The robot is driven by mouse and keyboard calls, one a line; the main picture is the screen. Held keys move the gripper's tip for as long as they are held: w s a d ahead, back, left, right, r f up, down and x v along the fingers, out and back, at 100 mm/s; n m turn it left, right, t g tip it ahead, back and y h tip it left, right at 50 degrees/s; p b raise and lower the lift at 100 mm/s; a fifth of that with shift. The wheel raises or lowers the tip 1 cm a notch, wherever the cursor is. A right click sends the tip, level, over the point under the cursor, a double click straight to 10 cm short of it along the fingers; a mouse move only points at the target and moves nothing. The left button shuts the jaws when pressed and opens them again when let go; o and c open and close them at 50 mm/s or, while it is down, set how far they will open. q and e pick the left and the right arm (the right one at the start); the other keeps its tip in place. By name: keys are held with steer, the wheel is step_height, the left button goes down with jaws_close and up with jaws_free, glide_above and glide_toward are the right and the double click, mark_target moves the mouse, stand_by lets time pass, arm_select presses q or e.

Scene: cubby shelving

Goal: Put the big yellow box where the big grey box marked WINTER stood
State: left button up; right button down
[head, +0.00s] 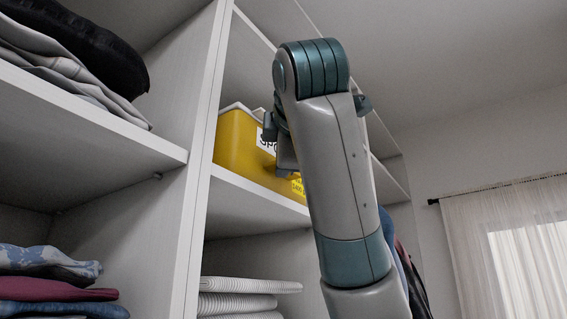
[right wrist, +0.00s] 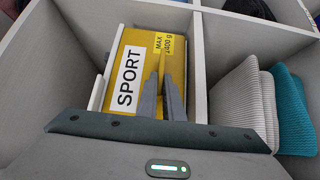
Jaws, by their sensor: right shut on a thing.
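The big yellow box (head: 236,140) sits in an upper cubby in the head view, partly hidden by my right arm. In the head view, my arm mostly hides this gripper. My left gripper is not in view. No grey box marked WINTER is visible in either view.
A white upright panel (head: 201,130) divides the cubbies. Dark and grey folded clothes (head: 75,55) lie on the upper left shelf. Folded white textiles (head: 240,290) lie below the yellow box. The right wrist view shows grey and teal textiles (right wrist: 290,110) in a neighbouring cubby.

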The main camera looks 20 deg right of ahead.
steer(key=shift+s+f, duration=0.1)
stand_by(0.3)
steer(key=shift+f, duration=0.2)
steer(key=c, duration=1.9)
jaws_free()
steer(key=shift+r, duration=0.1)
